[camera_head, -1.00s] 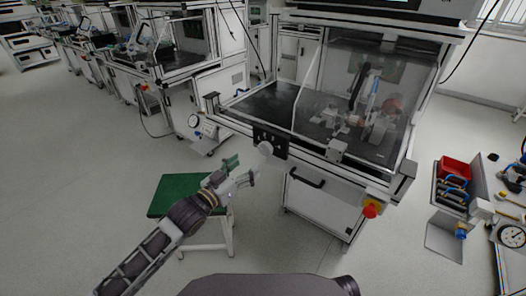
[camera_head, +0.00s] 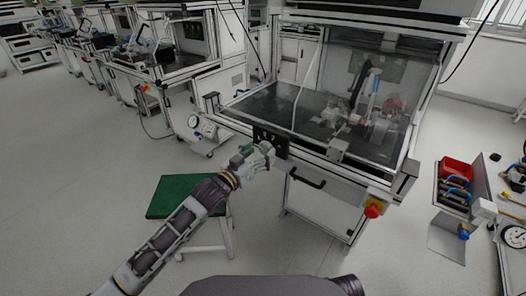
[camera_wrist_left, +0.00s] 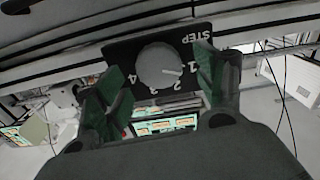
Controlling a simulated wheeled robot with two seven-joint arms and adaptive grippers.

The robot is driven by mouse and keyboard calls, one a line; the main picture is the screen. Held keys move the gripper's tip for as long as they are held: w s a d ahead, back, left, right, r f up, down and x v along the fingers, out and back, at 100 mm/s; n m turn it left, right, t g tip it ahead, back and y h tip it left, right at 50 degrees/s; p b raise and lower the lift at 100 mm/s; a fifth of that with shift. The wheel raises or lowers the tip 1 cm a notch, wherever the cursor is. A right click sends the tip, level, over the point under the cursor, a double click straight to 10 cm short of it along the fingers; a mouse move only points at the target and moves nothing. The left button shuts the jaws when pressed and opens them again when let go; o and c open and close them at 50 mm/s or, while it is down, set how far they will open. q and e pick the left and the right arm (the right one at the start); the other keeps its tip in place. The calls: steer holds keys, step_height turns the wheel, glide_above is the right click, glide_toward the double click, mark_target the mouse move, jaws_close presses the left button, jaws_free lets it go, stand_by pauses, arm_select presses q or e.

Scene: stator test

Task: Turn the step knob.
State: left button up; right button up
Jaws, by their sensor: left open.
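The step knob (camera_wrist_left: 160,66) is a round grey dial on a black panel (camera_wrist_left: 118,56) marked STEP with numbers around it, upside down in the left wrist view. Its white pointer line lies near the number 1. My left gripper (camera_wrist_left: 160,88) is open, with one green-padded finger on each side of the knob; I cannot tell whether they touch it. In the head view my left gripper (camera_head: 260,152) is at the black panel (camera_head: 272,137) on the front of the test bench and hides the knob. My right gripper is not in view.
The test bench (camera_head: 320,200) has a drawer handle below the panel and a red emergency button (camera_head: 373,210) at its right front corner. A green stool (camera_head: 172,196) stands under my left arm. A tool table (camera_head: 480,165) is at the right.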

arm_select(q)
steer(key=shift+x, duration=0.85)
steer(key=shift+w+d, duration=0.1)
steer(key=shift+w, duration=0.05)
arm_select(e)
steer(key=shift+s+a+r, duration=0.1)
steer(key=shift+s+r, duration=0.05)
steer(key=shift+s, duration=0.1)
arm_select(q)
steer(key=c, duration=1)
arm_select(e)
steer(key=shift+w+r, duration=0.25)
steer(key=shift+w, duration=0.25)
arm_select(q)
steer(key=shift+c, duration=0.2)
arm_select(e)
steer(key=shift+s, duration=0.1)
